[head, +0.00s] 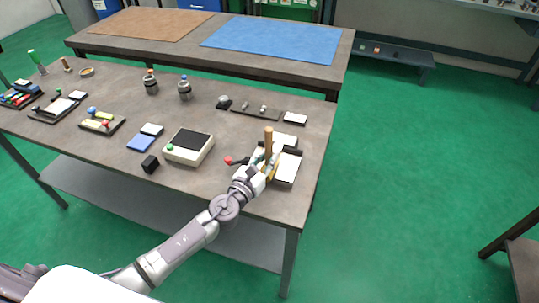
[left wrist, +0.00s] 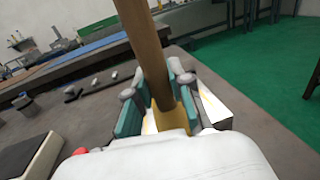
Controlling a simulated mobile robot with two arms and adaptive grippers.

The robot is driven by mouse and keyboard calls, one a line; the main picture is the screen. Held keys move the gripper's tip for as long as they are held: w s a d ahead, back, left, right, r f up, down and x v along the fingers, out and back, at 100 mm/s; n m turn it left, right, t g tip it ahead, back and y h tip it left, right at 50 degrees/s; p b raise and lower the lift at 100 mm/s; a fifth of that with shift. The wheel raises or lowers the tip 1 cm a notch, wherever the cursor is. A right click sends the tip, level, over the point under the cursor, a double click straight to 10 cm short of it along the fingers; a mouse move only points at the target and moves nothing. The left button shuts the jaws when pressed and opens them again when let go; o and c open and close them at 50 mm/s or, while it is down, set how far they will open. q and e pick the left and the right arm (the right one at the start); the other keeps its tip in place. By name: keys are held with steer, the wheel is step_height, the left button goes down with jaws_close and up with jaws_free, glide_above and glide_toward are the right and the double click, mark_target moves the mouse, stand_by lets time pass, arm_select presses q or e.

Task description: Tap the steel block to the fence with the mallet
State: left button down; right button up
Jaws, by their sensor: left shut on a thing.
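My left gripper (head: 262,163) is shut on the mallet's wooden handle, above the front right part of the workbench. The mallet (head: 268,143) stands nearly upright, its brown handle rising above the fingers. In the left wrist view the handle (left wrist: 148,45) runs between the teal finger pads, with a yellow part (left wrist: 175,118) at its lower end. Just beyond the gripper is a dark fixture with pale plates (head: 287,167), partly hidden by the hand. I cannot make out the steel block or the fence for sure. My right gripper is not in view.
A red-knobbed lever (head: 229,161) is left of the gripper. A cream box with a dark top (head: 188,147) and a black cube (head: 150,164) stand further left. A dark strip with small parts (head: 255,110) lies behind. The bench's right edge is close.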

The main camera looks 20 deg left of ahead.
mark_target(269, 143)
arm_select(q)
steer(key=s+r+p, duration=0.1)
steer(key=r+p, duration=0.3)
steer(key=s+r+p, duration=0.1)
steer(key=r, duration=0.1)
steer(key=shift+s+a+r+p, duration=0.1)
steer(key=shift+s+r+p, duration=0.25)
steer(key=shift+p, duration=0.05)
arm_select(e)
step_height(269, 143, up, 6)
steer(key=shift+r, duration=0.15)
arm_select(q)
steer(key=shift+f, duration=0.1)
steer(key=s+r+n+y, duration=0.1)
steer(key=s+r, duration=0.1)
steer(key=s, duration=0.4)
steer(key=s+a+r+y, duration=0.1)
steer(key=s+r, duration=0.2)
steer(key=s, duration=0.4)
steer(key=s+r+n+y+b, duration=0.1)
steer(key=s+r+y, duration=0.1)
steer(key=s, duration=0.4)
steer(key=shift+s+a+r+n, duration=0.3)
steer(key=shift+s+a, duration=0.05)
steer(key=shift+a, duration=0.05)
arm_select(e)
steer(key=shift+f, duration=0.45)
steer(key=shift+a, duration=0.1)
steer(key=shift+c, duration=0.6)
